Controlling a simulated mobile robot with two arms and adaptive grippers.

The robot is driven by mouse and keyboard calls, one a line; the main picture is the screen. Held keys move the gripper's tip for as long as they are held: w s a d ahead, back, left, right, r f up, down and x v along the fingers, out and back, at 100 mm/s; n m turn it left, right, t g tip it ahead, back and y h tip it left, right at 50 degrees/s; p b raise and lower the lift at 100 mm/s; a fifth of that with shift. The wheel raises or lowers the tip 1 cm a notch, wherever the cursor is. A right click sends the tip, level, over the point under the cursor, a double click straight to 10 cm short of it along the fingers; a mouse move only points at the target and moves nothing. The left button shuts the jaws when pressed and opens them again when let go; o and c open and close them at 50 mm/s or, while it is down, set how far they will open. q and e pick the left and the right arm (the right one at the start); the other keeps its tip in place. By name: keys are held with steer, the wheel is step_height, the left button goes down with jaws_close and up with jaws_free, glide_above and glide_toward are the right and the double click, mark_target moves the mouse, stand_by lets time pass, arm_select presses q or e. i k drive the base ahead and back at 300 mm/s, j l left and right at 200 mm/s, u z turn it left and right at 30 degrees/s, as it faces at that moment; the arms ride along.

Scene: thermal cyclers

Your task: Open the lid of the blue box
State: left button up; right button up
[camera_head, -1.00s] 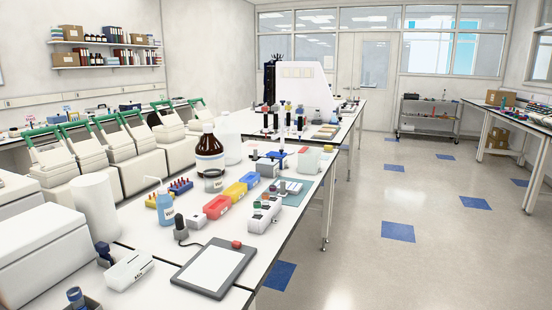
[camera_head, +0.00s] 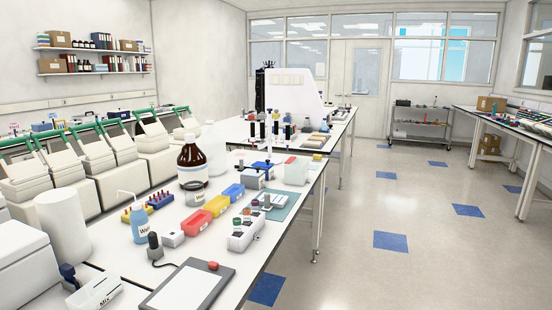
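Neither of my grippers shows in the head view. A small blue box (camera_head: 232,191) stands on the central bench, in a row behind a yellow box (camera_head: 216,205) and a red box (camera_head: 197,222). Other blue box-like items, one of them at the back left (camera_head: 118,114), sit on the bench along the left wall. I cannot tell which one is the task's blue box. At this size, no lid state can be made out on any of them.
The central bench (camera_head: 118,257) also carries a brown bottle (camera_head: 192,163), a wash bottle (camera_head: 139,223), tube racks and a tablet (camera_head: 187,288). Several thermal cyclers with green handles line the left. The floor (camera_head: 345,240) right of the bench is clear; a cart (camera_head: 420,122) stands at the back.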

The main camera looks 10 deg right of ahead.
mark_target(264, 164)
steer(key=i+l+z, duration=0.15)
steer(key=i+l, duration=1.35)
steer(key=l, duration=0.15)
